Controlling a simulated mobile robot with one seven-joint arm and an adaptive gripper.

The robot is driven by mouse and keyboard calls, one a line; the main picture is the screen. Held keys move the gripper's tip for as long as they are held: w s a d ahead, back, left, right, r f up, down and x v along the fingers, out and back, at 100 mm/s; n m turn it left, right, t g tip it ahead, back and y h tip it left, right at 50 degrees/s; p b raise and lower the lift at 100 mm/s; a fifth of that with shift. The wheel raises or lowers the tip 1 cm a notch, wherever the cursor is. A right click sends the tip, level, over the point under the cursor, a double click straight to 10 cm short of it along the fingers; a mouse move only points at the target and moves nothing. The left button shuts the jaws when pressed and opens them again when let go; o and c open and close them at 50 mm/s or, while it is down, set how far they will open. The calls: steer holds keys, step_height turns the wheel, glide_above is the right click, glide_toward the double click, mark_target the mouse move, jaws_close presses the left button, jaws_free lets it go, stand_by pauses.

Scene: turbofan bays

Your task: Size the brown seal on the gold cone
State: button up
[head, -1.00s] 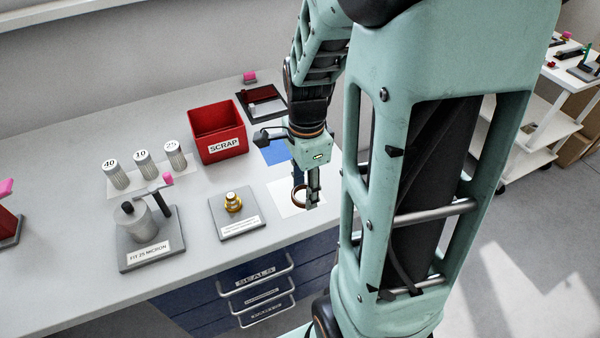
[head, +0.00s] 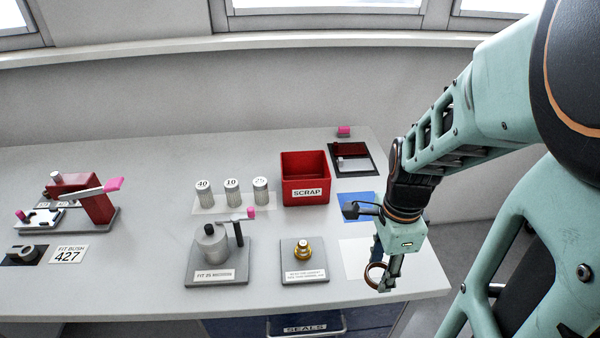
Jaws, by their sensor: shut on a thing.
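The gold cone (head: 303,252) stands upright on a grey plate (head: 291,267) with a printed label, near the front of the bench. My gripper (head: 384,282) is to the right of the cone, over a white sheet (head: 355,257), pointing down. It is shut on the brown seal (head: 374,274), a ring that hangs at the left side of the fingers. The seal is apart from the cone. Whether it touches the sheet I cannot tell.
A red SCRAP bin (head: 305,178) stands behind the cone. Left of the cone is a filter fixture (head: 212,255) with a pink-tipped lever. Several numbered filters (head: 232,192) stand behind it. A red press (head: 84,198) is at the far left. A blue sheet (head: 358,206) lies behind my gripper.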

steer(key=w+a+n+p, duration=0.25)
steer(key=w+a, duration=0.35)
steer(key=w, duration=0.4)
steer(key=n, duration=0.4)
glide_above(303, 243)
steer(key=shift+w+f+m, duration=0.1)
steer(key=shift+f+m, duration=0.15)
steer(key=shift+f, duration=0.05)
steer(key=shift+f+b, duration=1.75)
steer(key=shift+f, duration=0.95)
steer(key=shift+f+b, duration=2.05)
steer(key=shift+f, duration=0.85)
steer(key=o, duration=1)
steer(key=shift+o, duration=0.4)
steer(key=o, duration=0.4)
steer(key=shift+c, duration=0.2)
